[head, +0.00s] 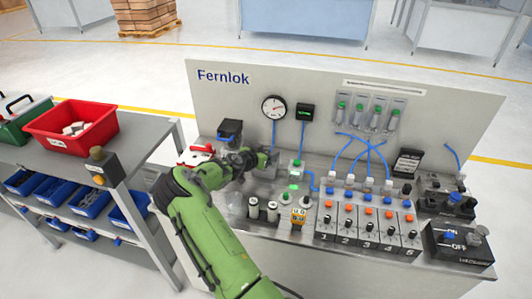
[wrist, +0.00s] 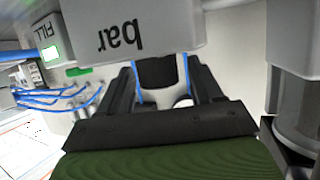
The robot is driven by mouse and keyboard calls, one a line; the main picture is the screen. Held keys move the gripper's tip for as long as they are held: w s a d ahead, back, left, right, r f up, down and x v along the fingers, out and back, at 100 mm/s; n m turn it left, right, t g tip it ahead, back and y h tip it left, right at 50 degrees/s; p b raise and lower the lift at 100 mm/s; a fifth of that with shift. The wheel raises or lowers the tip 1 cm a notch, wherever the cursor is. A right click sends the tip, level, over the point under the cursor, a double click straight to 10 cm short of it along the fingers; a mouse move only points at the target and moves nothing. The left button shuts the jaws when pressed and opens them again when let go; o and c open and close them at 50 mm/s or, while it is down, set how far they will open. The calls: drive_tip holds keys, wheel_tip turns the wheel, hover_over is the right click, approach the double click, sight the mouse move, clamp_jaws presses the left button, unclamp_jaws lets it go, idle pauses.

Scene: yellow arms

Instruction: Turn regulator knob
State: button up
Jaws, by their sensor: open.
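My gripper (head: 262,160) is at the left end of the Fernlok bench, below the round gauge, beside a small grey block. In the wrist view the dark gripper (wrist: 165,75) points away from the camera with its jaws apart. A light grey housing marked "bar" (wrist: 135,35), upside down, crosses the view and covers the fingertips. I cannot tell whether the fingers touch anything.
The Fernlok panel (head: 330,90) carries a gauge (head: 273,107) and blue hoses. A side rack with a red bin (head: 72,128) stands left. A grey cylinder (wrist: 300,125) is close on the right in the wrist view.

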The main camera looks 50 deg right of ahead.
drive_tip(key=shift+c, duration=0.4)
drive_tip(key=c, duration=0.9)
drive_tip(key=shift+n+t+b, duration=0.45)
drive_tip(key=shift+n+t, duration=0.35)
drive_tip(key=shift+t, duration=0.1)
drive_tip(key=o, duration=1)
drive_tip(key=shift+w, duration=0.1)
